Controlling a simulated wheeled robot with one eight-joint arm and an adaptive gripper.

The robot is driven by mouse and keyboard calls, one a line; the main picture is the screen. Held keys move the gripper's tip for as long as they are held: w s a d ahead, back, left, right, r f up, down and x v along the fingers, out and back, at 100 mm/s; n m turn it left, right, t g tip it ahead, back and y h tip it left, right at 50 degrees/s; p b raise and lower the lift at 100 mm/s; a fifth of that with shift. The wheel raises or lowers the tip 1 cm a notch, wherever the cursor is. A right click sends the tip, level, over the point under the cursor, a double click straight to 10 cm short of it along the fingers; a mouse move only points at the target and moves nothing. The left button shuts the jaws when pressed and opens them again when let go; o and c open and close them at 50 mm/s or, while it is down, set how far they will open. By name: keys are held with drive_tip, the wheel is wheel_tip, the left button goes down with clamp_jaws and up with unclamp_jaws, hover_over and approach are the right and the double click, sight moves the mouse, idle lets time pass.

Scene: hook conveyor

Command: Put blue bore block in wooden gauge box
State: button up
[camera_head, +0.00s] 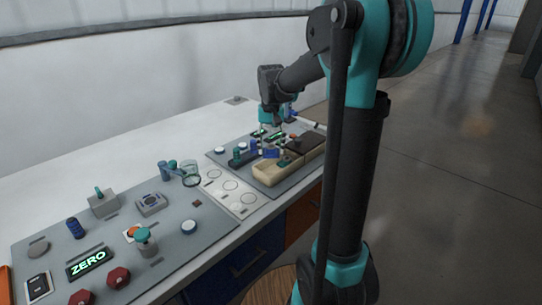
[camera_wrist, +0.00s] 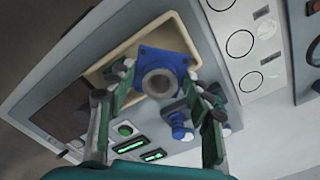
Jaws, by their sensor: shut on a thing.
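The blue bore block (camera_wrist: 158,58), a square blue piece with a round grey bore, is between the fingers of my gripper (camera_wrist: 160,80) in the wrist view. My gripper is shut on it. The wooden gauge box (camera_wrist: 128,39) is a pale, shallow open box behind the block in that view. In the head view the blue block (camera_head: 270,154) shows at the far edge of the wooden box (camera_head: 266,174), with my gripper (camera_head: 272,147) above it. I cannot tell whether the block touches the box floor.
A dark brown compartment (camera_head: 306,142) adjoins the box on the right. A blue knobbed piece (camera_wrist: 180,128) is near my fingers in the wrist view. A white strip with ring marks (camera_head: 231,186) lies left of the box. A panel with a ZERO display (camera_head: 89,263) is at the front left.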

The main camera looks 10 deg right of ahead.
sight(271, 155)
drive_tip(key=shift+f, duration=1.85)
drive_tip(key=shift+f, duration=0.6)
drive_tip(key=o, duration=1.4)
wheel_tip(271, 155, up, 13)
drive_tip(key=s+d+f+t, duration=0.1)
drive_tip(key=s+f, duration=0.6)
drive_tip(key=s+d+f+n+t, duration=0.1)
drive_tip(key=s+f, duration=0.6)
drive_tip(key=s+d+f+t, duration=0.2)
drive_tip(key=s+f, duration=0.5)
drive_tip(key=s, duration=0.1)
drive_tip(key=shift+f+n, duration=0.25)
drive_tip(key=shift+n, duration=0.15)
